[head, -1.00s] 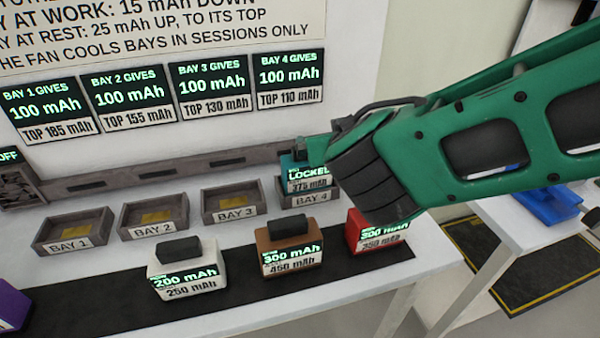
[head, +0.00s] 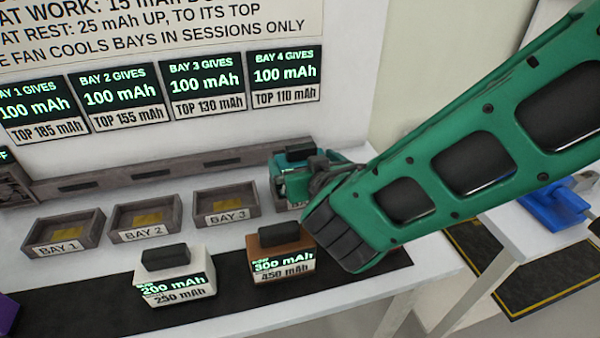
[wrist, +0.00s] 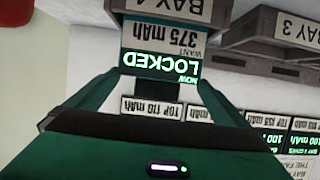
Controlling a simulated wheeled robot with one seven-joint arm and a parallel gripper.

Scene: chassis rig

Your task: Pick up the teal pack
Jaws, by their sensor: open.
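The teal pack (head: 284,161), with a dark handle on top, sits in bay 4 at the right end of the bay row. In the wrist view, which is upside down, its label (wrist: 160,65) reads LOCKED and 375 mAh. My gripper (head: 308,180) is at the front of the pack in the head view and covers much of it. In the wrist view the open fingers (wrist: 158,82) stand left and right of the pack's label. I cannot tell whether they touch it.
Bay 1 (head: 62,230), bay 2 (head: 145,218) and bay 3 (head: 226,203) hold no packs. A white pack (head: 175,275) and a brown pack (head: 281,257) stand on the black strip in front. A red object (wrist: 15,12) shows in the wrist view's corner.

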